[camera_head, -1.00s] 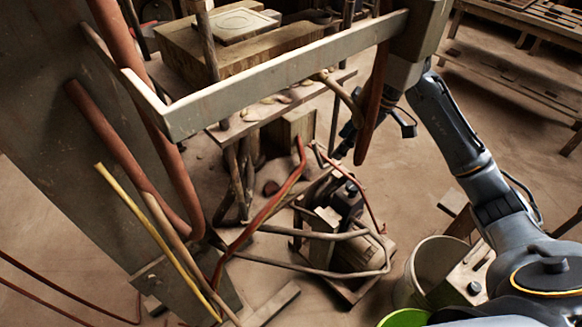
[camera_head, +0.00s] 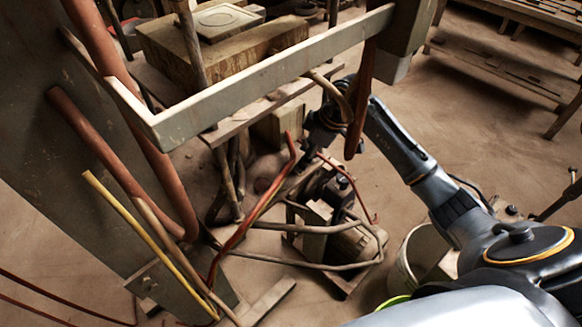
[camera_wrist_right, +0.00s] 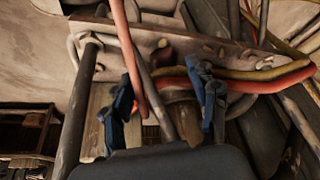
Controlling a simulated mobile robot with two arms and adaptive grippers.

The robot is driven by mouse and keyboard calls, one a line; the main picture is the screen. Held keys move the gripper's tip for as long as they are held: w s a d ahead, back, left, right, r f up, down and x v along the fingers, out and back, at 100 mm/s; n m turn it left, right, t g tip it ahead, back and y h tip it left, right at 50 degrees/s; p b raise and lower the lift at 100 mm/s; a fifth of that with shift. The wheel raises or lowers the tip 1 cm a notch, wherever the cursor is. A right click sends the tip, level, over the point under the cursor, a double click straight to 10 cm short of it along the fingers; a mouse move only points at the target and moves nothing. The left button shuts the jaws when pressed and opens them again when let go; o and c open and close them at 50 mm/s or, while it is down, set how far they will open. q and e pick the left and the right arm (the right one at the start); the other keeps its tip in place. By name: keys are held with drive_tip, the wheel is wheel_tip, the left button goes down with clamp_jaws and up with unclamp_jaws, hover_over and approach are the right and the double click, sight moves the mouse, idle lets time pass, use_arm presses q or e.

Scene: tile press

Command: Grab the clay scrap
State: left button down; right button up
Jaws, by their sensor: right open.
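My right gripper (camera_head: 308,148) is open in the head view, below and beside the edge of the wooden shelf, partly behind hanging hoses. In the right wrist view its two blue fingers (camera_wrist_right: 165,98) stand apart, with a red hose and a dark rod crossing in front of and between them. Small pale lumps that look like clay scrap (camera_wrist_right: 265,63) lie on a board ahead of the fingers. A darker reddish lump (camera_wrist_right: 162,44) shows there too. I cannot tell which lump is the clay scrap. In the head view the metal bar hides much of the shelf top. My left gripper is not in view.
A metal bar (camera_head: 270,80) and hanging hoses cross close to my right arm. A motor unit (camera_head: 335,195) with curved pipes stands below. A pale bucket (camera_head: 412,262) is at lower right. Open floor (camera_head: 470,110) lies right of the arm.

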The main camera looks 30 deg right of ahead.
sight(291, 167)
drive_tip(key=x, duration=0.4)
drive_tip(key=shift+a, duration=0.1)
drive_tip(key=shift+s+r, duration=0.1)
drive_tip(key=c, duration=1.2)
clamp_jaws()
drive_tip(key=shift+r, duration=0.1)
